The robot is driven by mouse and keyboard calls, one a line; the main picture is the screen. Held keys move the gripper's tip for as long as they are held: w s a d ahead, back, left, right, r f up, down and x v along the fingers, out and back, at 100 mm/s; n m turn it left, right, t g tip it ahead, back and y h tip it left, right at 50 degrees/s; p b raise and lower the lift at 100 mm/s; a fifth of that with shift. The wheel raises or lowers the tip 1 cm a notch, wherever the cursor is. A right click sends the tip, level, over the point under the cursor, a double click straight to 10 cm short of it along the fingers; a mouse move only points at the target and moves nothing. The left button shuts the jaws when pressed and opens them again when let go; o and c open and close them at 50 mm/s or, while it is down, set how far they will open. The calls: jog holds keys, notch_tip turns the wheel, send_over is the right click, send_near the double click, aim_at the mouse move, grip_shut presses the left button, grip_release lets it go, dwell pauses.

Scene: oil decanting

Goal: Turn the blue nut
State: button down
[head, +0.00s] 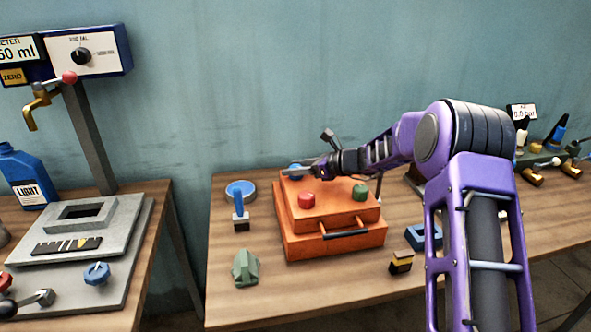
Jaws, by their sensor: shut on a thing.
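The blue nut (295,171) sits at the back left of the orange box (340,214). It is small in the head view and partly hidden by my gripper. My gripper (309,172) reaches in from the right at the nut's height and is shut on it. A red nut (306,200) stands at the front left of the box top, and a green nut (360,192) at the right. Both are apart from my gripper. The fingertips are too small to show their exact hold.
A left bench holds a grey plate (130,270) and a blue bottle (22,178). A gap separates the benches.

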jog(key=shift+c, duration=1.5)
grip_release()
jog(key=v, duration=1.7)
jog(key=shift+s+d+p, duration=0.15)
jog(key=shift+d+p, duration=0.05)
jog(key=shift+p, duration=0.1)
